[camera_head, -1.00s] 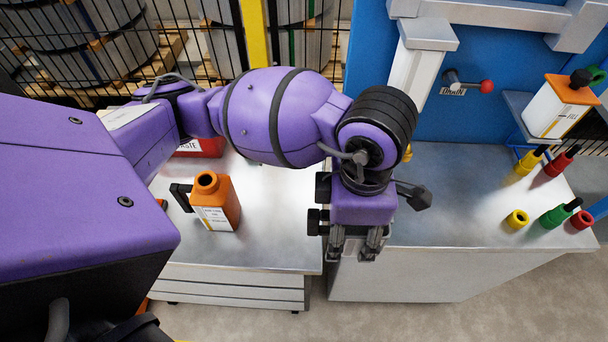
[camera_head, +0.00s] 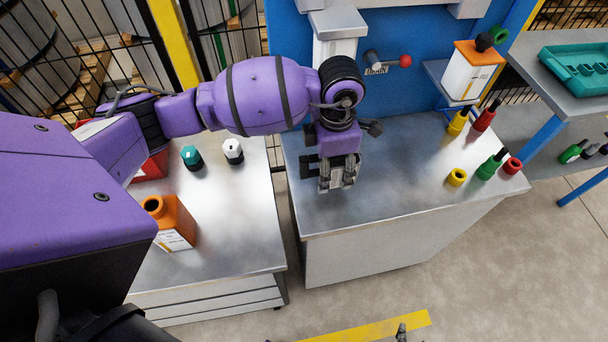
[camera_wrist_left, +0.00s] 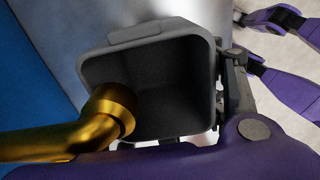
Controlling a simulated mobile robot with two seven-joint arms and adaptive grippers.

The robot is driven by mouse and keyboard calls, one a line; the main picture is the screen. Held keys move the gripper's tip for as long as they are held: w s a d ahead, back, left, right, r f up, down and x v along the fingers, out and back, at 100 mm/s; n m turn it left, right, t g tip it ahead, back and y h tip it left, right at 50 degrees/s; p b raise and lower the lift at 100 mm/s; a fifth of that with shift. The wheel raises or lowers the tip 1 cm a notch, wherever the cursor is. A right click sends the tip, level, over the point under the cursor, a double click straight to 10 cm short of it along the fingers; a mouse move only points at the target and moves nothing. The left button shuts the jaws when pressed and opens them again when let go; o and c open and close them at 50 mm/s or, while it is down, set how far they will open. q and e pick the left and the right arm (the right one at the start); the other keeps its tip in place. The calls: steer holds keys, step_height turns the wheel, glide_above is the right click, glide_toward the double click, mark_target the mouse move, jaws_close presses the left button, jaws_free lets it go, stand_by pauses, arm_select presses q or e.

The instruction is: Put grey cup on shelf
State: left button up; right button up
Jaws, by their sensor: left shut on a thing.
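The grey cup is an open, rounded-square container; its dark inside (camera_wrist_left: 180,85) faces the camera in the left wrist view. My left gripper (camera_head: 338,186) is shut on the cup's side, above the counter's left end below the drain column. In the left wrist view, a brass spout (camera_wrist_left: 110,108) overlaps the cup's opening; whether they touch is unclear. A small shelf (camera_head: 434,70) on the blue panel carries a white container with an orange top (camera_head: 473,70). A dark gripper tip, likely my right one (camera_head: 401,333), barely shows at the bottom edge.
The metal counter (camera_head: 400,180) holds yellow, green and red cups and bottles at its right. A red-knobbed drain lever (camera_head: 404,61) projects from the panel. An orange bottle (camera_head: 170,222) and two small capped bottles stand on the left cart (camera_head: 235,215). Mid-counter is clear.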

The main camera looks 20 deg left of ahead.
mark_target(331, 165)
arm_select(q)
steer(key=w+f, duration=0.2)
steer(key=shift+w+a+f, duration=0.2)
steer(key=shift+f, duration=1.6)
steer(key=shift+f, duration=0.2)
steer(key=o, duration=1.1)
steer(key=shift+o, duration=0.4)
step_height(331, 165, up, 12)
steer(key=shift+r, duration=0.25)
